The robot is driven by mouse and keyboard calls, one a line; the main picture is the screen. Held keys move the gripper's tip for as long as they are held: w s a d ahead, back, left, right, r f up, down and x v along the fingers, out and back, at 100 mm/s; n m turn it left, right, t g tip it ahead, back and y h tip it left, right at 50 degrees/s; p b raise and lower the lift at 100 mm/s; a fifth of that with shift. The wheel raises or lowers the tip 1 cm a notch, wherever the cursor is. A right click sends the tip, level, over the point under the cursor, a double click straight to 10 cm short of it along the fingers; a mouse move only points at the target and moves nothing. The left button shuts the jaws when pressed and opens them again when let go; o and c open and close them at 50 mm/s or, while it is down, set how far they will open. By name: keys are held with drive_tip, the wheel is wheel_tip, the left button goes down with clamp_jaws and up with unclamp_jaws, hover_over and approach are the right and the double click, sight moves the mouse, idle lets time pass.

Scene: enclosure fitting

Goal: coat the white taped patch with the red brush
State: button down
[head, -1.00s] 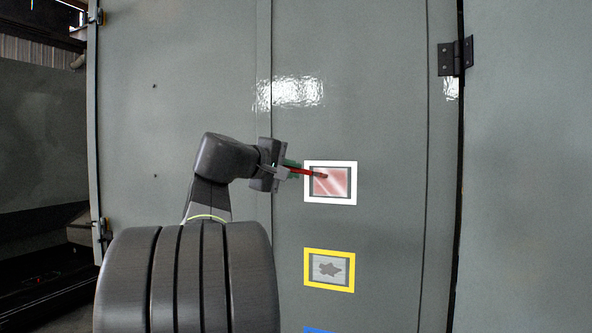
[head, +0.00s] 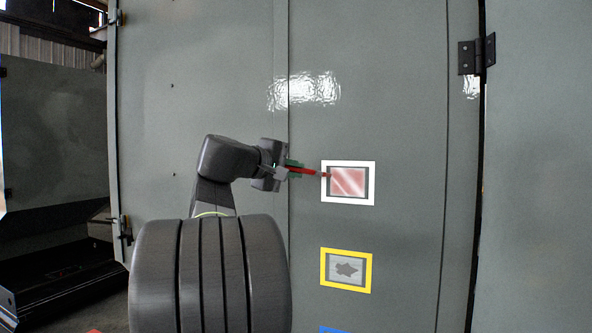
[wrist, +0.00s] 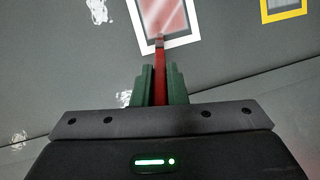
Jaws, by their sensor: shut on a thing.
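The white taped patch (head: 369,183) is on the grey cabinet door, a white square frame around a panel. The panel inside (head: 347,182) is largely covered in translucent red with pale diagonal streaks, and grey shows along its edges. My gripper (head: 284,171) is left of the patch and shut on the red brush (head: 305,171). The brush points right, its dark tip at the left side of the white frame; I cannot tell whether it touches. In the wrist view the brush (wrist: 160,75) stands between the green fingers (wrist: 160,86), its tip over the frame's near edge.
A yellow taped patch (head: 325,270) with a dark grey blotch lies below the white one. A blue taped edge (head: 335,329) shows at the bottom. A black hinge (head: 477,55) is on the door's upper right. The door around the patches is flat and clear.

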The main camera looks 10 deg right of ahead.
drive_tip(key=shift+s+a+b, duration=0.35)
drive_tip(key=shift+s+a, duration=0.2)
drive_tip(key=shift+s, duration=0.3)
drive_tip(key=shift+s+a+b, duration=0.3)
drive_tip(key=shift+s+a, duration=0.25)
drive_tip(key=shift+s, duration=0.25)
drive_tip(key=shift+s+a+b, duration=0.35)
drive_tip(key=shift+s+a, duration=0.2)
drive_tip(key=shift+s, duration=0.3)
drive_tip(key=shift+s+a, duration=0.1)
